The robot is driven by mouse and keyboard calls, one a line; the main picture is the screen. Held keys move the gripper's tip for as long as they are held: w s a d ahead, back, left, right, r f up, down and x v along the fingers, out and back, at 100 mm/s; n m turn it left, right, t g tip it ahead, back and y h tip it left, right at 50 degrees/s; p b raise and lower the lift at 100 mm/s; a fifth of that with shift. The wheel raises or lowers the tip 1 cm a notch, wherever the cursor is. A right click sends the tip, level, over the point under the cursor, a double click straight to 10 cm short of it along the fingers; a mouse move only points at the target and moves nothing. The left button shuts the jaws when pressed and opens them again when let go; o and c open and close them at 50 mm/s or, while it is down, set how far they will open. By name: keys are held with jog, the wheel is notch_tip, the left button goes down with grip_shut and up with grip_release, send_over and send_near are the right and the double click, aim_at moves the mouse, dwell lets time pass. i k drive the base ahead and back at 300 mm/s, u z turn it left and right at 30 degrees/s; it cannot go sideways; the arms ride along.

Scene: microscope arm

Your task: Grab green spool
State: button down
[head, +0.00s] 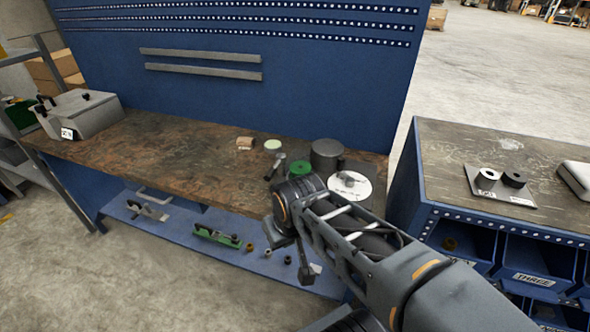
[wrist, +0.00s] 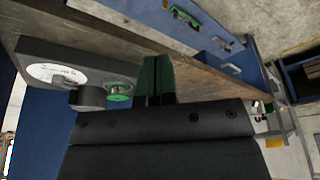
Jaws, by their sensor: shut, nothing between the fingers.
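The green spool (head: 300,168) sits on the brown workbench (head: 190,160), beside a dark grey cylinder (head: 326,155). In the wrist view the spool (wrist: 118,98) shows a green rim and a silvery middle, just left of my gripper (wrist: 157,62). My gripper's dark green fingers are together with nothing between them. They are apart from the spool in that picture; the exact depth gap is hard to tell. In the head view my arm covers the area in front of the spool, and the fingertips cannot be made out clearly.
A white disc (head: 349,185) on a dark base lies right of the spool. A small wooden block (head: 245,143) and a pale round piece (head: 273,145) lie to its left. A grey box (head: 82,113) stands at the far left. The bench's left-middle is clear.

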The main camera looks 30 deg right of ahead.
aim_at(297, 168)
jog(key=u, duration=1.4)
jog(key=i, duration=2.15)
jog(key=z, duration=3.75)
